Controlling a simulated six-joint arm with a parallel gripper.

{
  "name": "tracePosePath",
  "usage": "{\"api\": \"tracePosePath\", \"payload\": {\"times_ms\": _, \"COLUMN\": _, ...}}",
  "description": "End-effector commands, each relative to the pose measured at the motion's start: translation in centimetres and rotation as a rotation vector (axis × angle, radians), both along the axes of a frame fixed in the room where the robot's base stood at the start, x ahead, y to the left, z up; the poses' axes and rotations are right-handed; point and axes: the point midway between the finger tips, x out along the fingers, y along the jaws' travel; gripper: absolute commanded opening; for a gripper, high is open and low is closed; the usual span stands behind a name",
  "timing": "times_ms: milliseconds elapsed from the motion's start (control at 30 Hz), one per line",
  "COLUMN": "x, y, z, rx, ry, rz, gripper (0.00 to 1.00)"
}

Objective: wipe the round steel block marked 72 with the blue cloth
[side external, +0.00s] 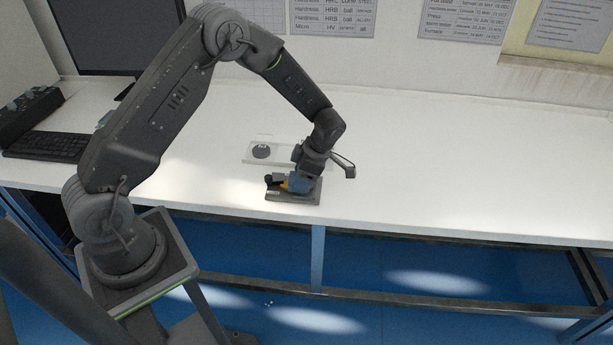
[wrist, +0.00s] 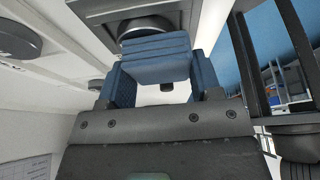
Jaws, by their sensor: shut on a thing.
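My gripper (side external: 300,183) points down over a dark flat plate (side external: 280,198) near the front edge of the bench. In the wrist view, my gripper (wrist: 163,82) is shut on the folded blue cloth (wrist: 155,58), which sits between its two blue fingers. A round steel block (wrist: 143,27) shows just beyond the cloth on the dark plate, partly hidden by it. I cannot tell whether the cloth touches the block. Another round dark block (side external: 262,152) lies on a clear or pale tray behind. No number can be read on either block.
The pale tray (side external: 249,160) lies just behind the plate. A small yellow and black item (side external: 283,184) is beside my gripper. A keyboard (side external: 45,146) and monitor (side external: 110,30) stand at the left. The bench (side external: 460,170) is clear to the right.

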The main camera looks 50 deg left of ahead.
Motion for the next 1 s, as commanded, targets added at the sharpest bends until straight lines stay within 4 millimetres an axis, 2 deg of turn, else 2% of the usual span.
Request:
{"api": "tracePosePath", "payload": {"times_ms": 233, "x": -1.4, "y": 1.5, "z": -0.1, "rx": 0.0, "ry": 0.002, "rz": -0.001, "gripper": 0.36}}
{"api": "tracePosePath", "payload": {"times_ms": 700, "x": 1.7, "y": -1.9, "z": -0.1, "rx": 0.0, "ry": 0.0, "rz": -0.002, "gripper": 0.36}}
{"api": "tracePosePath", "payload": {"times_ms": 767, "x": 1.7, "y": -1.7, "z": 0.3, "rx": 0.001, "ry": -0.001, "rz": 0.0, "gripper": 0.36}}
{"api": "tracePosePath", "payload": {"times_ms": 833, "x": 1.7, "y": -1.7, "z": 2.2, "rx": 0.001, "ry": -0.005, "rz": 0.001, "gripper": 0.36}}
{"api": "tracePosePath", "payload": {"times_ms": 1000, "x": 1.6, "y": -1.7, "z": 3.6, "rx": 0.0, "ry": -0.001, "rz": 0.0, "gripper": 0.36}}
